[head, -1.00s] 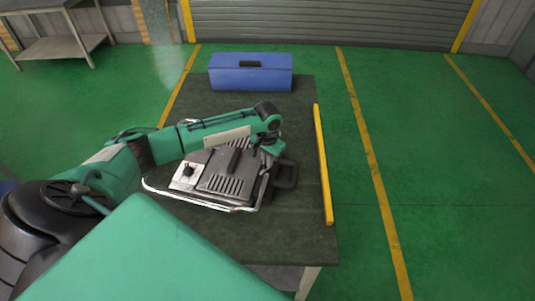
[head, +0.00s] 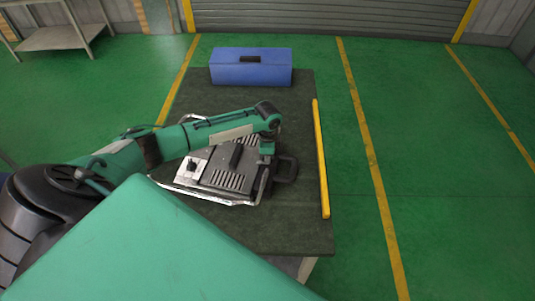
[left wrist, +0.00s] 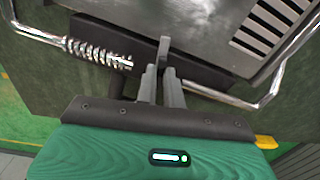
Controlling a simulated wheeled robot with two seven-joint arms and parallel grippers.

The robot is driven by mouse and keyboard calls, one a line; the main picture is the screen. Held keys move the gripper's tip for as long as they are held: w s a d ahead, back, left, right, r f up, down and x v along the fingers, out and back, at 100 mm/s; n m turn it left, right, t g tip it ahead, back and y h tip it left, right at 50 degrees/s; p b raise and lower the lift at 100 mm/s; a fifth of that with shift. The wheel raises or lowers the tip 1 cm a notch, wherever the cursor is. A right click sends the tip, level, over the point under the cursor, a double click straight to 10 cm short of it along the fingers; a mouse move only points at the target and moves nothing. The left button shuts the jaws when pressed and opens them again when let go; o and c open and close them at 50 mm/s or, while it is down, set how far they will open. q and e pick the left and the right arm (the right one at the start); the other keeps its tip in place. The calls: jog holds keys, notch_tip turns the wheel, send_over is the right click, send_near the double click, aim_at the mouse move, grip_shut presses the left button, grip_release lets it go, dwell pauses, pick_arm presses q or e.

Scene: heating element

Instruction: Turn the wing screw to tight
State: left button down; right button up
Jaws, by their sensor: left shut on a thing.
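The heating element (head: 228,180) is a grey metal unit with slotted vents and a bent metal tube frame, lying on the dark table. My left gripper (left wrist: 161,72) is shut on the wing screw (left wrist: 165,51), a small grey tab at the unit's dark edge bar; the fingers hide its lower part. In the head view my left gripper (head: 266,152) hangs over the unit's right side, and the wing screw is hidden there. My right gripper is not in view.
A coiled spring (left wrist: 98,53) on a rod sits left of the fingers. A black handle (head: 286,169) sticks out at the unit's right. A blue toolbox (head: 250,72) stands at the table's back. A yellow bar (head: 321,160) lines the right edge. The table front is clear.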

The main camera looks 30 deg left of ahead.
pick_arm(q)
jog(key=shift+w+r+m, duration=0.1)
jog(key=shift+m, duration=1)
jog(key=c, duration=1.5)
grip_release()
notch_tip(320, 180, up, 14)
jog(key=b, duration=0.3)
jog(key=shift+f, duration=0.2)
